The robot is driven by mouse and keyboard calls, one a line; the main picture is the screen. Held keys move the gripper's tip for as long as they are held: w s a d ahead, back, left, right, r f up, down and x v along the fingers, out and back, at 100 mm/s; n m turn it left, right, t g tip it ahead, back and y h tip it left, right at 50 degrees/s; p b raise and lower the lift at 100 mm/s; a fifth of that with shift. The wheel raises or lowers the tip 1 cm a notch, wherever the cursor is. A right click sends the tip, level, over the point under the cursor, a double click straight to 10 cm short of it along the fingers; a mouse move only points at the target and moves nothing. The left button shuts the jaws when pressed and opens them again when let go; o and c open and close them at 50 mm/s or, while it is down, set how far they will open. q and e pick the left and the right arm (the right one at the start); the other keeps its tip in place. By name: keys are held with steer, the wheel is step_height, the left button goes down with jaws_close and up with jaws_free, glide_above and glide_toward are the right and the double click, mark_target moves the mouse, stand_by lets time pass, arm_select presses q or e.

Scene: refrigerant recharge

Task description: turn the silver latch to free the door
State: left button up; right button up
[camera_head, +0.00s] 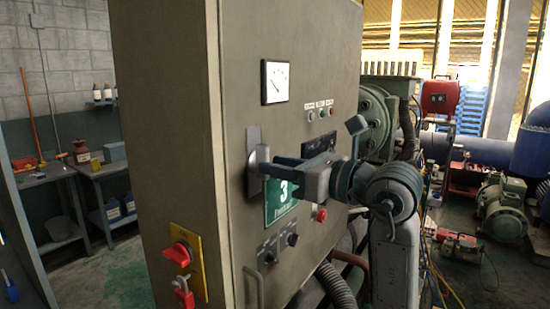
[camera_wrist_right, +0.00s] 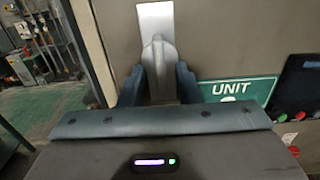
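The silver latch (camera_head: 253,158) is on the door of the tall grey cabinet (camera_head: 290,130), near the door's left edge. Its upright plate and lever (camera_wrist_right: 156,50) show in the right wrist view, with the lever's lower end between my fingers. My right gripper (camera_head: 262,166) reaches in from the right, in front of the door. In the wrist view its two blue-grey fingers (camera_wrist_right: 160,85) flank the lever closely, with no clear gap, and look shut on it. The door sits flush with the cabinet. My left gripper is not in view.
A green unit sign (camera_head: 281,198) sits just below my gripper. A red rotary switch with a padlock (camera_head: 183,262) is on the cabinet's left side. A dial gauge (camera_head: 275,82) and knobs (camera_head: 281,246) are on the door. Workbenches (camera_head: 60,172) stand at left, with open floor before them.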

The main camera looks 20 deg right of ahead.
steer(key=shift+w+a, duration=0.2)
steer(key=shift+w, duration=0.1)
steer(key=shift+c, duration=0.7)
jaws_close()
steer(key=n+b, duration=0.2)
steer(key=n, duration=0.2)
steer(key=shift+n+b, duration=0.3)
steer(key=shift+b, duration=0.05)
